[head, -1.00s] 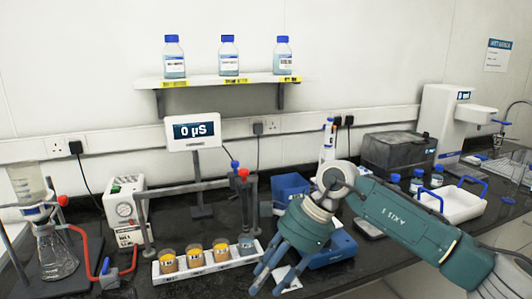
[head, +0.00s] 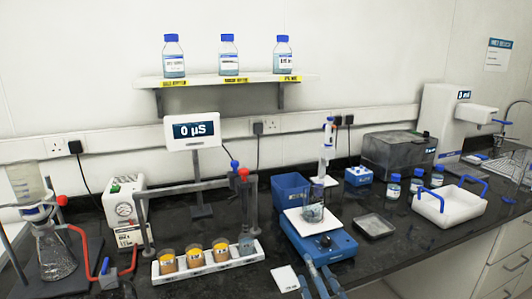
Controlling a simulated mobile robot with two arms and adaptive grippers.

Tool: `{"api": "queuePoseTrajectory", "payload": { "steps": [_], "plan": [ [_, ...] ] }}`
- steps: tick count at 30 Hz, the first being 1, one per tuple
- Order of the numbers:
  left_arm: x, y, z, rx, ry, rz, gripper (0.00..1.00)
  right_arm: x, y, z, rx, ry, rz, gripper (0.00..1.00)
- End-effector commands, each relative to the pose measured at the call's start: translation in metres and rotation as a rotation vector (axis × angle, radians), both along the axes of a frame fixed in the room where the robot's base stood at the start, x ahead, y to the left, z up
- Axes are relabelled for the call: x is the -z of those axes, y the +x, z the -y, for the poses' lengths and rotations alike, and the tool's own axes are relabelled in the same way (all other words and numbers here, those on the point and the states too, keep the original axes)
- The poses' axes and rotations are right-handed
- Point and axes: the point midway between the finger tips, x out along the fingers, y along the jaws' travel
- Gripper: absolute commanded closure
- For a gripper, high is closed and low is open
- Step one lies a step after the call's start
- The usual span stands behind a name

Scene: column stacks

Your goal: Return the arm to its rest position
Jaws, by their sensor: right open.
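My right gripper (head: 319,272) shows only as blue-grey fingers at the bottom edge of the head view. It is open, with nothing seen between its fingers. It is in front of the blue bench device (head: 325,243), whose white top plate carries a glass beaker (head: 313,208). The rest of my right arm is outside the picture. My left gripper is not in view.
A white rack (head: 205,267) with several containers stands left of the blue device. A dark shallow tray (head: 374,226) and a white carrier with blue handles (head: 450,206) are to the right. A white card (head: 285,279) lies near the fingers. The right front bench is clear.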

Motion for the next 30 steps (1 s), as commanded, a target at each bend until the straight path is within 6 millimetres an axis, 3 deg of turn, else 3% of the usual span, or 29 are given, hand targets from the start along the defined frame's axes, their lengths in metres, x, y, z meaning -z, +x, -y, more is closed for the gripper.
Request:
{"api": "queuePoseTrajectory", "payload": {
  "steps": [1, 3, 6, 9, 15, 23, 24, 30],
  "plan": [
    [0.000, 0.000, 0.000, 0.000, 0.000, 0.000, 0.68, 0.034, -0.017, 0.017, 0.051, 0.067, -0.121, 0.57],
    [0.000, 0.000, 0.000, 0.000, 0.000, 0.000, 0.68, 0.076, -0.043, 0.037, 0.124, 0.151, -0.279, 0.57],
    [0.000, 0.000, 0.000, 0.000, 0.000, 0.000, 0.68, 0.131, -0.091, 0.059, 0.223, 0.256, -0.496, 0.57],
    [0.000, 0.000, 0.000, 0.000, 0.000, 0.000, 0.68, 0.170, -0.140, 0.074, 0.309, 0.333, -0.676, 0.57],
    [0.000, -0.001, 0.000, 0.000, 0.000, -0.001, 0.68, 0.214, -0.220, 0.087, 0.432, 0.428, -0.929, 0.57],
    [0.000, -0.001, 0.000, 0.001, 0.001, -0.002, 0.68, 0.239, -0.306, 0.094, 0.555, 0.496, -1.168, 0.57],
    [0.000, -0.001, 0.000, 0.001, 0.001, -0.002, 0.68, 0.244, -0.313, 0.094, 0.568, 0.502, -1.193, 0.57],
    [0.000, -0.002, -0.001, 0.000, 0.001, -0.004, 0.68, 0.298, -0.299, 0.092, 0.568, 0.490, -1.207, 0.57]
  ]
}}
